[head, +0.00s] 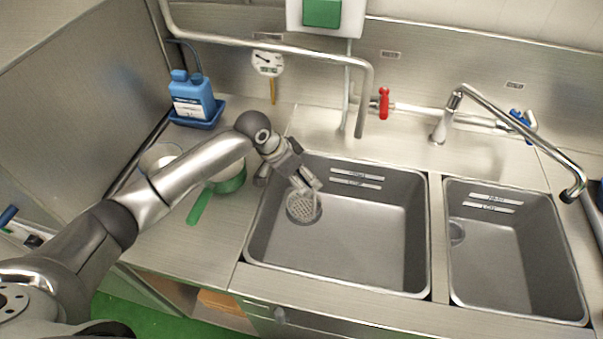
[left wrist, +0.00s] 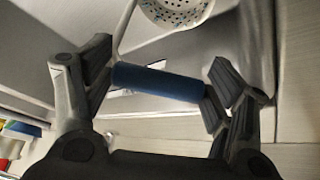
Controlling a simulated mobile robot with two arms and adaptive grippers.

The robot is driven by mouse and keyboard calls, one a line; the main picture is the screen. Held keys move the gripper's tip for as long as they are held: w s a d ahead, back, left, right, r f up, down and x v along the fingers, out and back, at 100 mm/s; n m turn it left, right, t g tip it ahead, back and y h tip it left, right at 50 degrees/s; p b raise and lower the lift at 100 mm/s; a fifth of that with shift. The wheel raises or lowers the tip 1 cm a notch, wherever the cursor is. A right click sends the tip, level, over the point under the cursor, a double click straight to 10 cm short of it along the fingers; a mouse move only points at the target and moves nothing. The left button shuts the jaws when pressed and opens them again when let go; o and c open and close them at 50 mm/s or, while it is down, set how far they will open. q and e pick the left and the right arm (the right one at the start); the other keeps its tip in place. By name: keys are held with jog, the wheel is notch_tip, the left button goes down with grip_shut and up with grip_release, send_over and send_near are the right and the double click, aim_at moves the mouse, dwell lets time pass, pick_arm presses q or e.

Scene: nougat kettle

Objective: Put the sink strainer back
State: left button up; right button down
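The sink strainer (head: 303,208) is a pale round basket with many small holes, at the left end of the left sink. In the left wrist view its perforated bowl (left wrist: 178,10) is cut by the top edge. My left gripper (head: 308,182) is over it, just above in the picture. In the left wrist view, a blue cylindrical grip (left wrist: 158,82) lies between my left fingers (left wrist: 160,85), which appear to press its two ends. It seems to be the strainer's handle. The drain is not clearly visible, and I cannot tell whether the basket touches the floor. My right gripper is not in view.
The left sink (head: 375,258) is otherwise empty, and a second sink (head: 515,265) is on the right. A tap spout (head: 362,100) hangs behind. A green-handled pan (head: 200,207) and a blue bottle (head: 193,98) stand on the left counter.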

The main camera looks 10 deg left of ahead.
pick_arm(q)
jog(key=shift+o, duration=0.6)
jog(key=shift+r, duration=0.1)
jog(key=shift+r, duration=0.25)
jog(key=b+v, duration=0.1)
jog(key=v, duration=1)
jog(key=shift+s+r, duration=0.15)
jog(key=shift+r, duration=0.15)
jog(key=shift+a, duration=0.15)
